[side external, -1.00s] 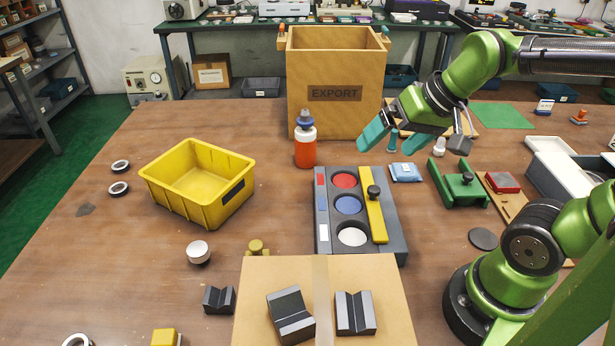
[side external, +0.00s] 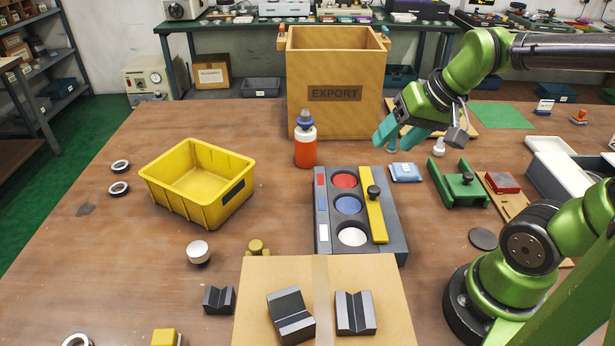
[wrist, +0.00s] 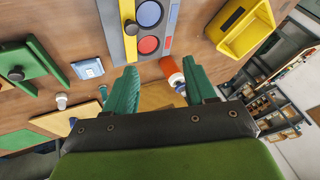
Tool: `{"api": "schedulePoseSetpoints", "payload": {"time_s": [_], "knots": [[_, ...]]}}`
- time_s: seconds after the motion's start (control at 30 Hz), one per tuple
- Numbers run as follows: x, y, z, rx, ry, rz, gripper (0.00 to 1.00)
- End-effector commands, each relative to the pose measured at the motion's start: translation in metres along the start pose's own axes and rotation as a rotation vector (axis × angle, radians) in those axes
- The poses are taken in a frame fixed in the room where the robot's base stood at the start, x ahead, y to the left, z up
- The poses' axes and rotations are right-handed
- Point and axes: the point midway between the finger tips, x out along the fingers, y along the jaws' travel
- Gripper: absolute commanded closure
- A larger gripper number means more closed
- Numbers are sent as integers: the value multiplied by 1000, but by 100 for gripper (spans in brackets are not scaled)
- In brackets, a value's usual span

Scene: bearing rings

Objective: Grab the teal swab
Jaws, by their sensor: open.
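The teal swab (side external: 392,145) is small and stands on the table in front of the export box's right side, partly hidden by my fingers in the side view. In the wrist view, a small teal piece that looks like it (wrist: 103,91) shows just left of the left finger, outside the gap between the fingers. My gripper (side external: 394,147) has teal fingers and is open and empty, tilted above the table near the swab. It also shows in the wrist view (wrist: 160,72). I cannot tell how far above the swab the fingers are.
The wooden export box (side external: 335,115) stands behind. An orange bottle (side external: 306,150) stands left of my gripper. A blue-white packet (side external: 405,173), a small white knob-like piece (side external: 439,147) and a green fixture (side external: 460,188) are close by. A grey tray with coloured discs (side external: 390,215) lies in front.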

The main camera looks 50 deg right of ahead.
Motion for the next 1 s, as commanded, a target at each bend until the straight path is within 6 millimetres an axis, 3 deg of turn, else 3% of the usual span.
{"api": "schedulePoseSetpoints", "payload": {"time_s": [0.1,0.17,0.3,0.5,0.6,0.77,1.0], "knots": [[18,34,-49,60,-40,77,45],[27,52,-73,57,-58,101,45],[47,108,-124,7,-104,129,45],[76,203,-180,-171,-149,109,45],[84,235,-200,-321,-149,83,45],[79,236,-224,-564,-122,62,45],[89,235,-222,-683,-130,45,45]]}}
